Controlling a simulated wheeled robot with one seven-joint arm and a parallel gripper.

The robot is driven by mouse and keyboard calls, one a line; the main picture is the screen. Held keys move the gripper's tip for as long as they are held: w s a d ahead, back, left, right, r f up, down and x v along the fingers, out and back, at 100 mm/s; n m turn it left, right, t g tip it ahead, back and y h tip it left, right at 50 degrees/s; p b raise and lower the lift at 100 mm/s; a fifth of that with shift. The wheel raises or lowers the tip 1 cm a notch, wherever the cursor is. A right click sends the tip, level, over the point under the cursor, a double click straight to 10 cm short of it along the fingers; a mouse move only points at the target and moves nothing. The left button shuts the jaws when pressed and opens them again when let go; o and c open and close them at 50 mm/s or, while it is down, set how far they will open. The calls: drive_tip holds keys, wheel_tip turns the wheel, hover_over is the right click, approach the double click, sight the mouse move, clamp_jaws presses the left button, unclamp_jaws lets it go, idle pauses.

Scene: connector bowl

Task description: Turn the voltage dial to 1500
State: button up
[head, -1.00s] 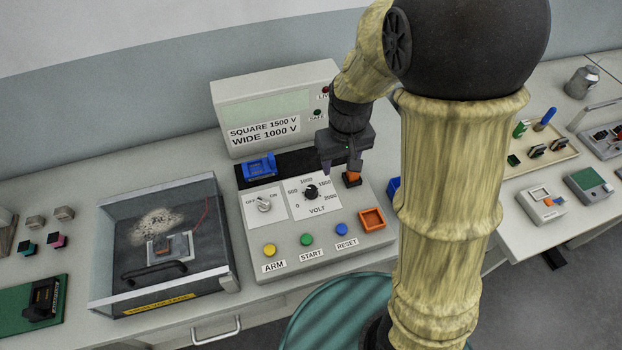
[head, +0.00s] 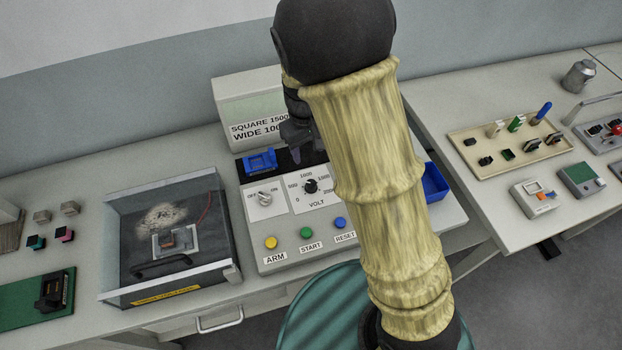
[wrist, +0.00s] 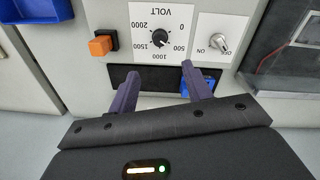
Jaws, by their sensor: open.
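The black voltage dial (head: 311,186) sits on a white plate marked 0 to 2000 on the tester's sloped panel. In the wrist view the dial (wrist: 160,38) appears upside down, with 1500 at its lower left; I cannot read its pointer surely. My gripper (wrist: 162,88) is open and empty, its two dark fingers spread apart over the black strip behind the dial, not touching the dial. In the head view my gripper (head: 305,150) is partly hidden behind my arm.
An off/on switch (head: 265,198) is left of the dial. A blue connector (head: 260,162) is on the black strip, and an orange-topped block (wrist: 101,43) is beside the dial plate. The yellow (head: 271,242), green (head: 306,232) and blue (head: 340,223) buttons are in front.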

sight(311, 183)
drive_tip(key=f, duration=0.5)
drive_tip(key=f+p, duration=0.1)
drive_tip(key=f, duration=0.8)
drive_tip(key=shift+w+d+f+p, duration=0.15)
drive_tip(key=shift+d+f+p, duration=0.15)
drive_tip(key=shift+f, duration=0.1)
drive_tip(key=c, duration=1)
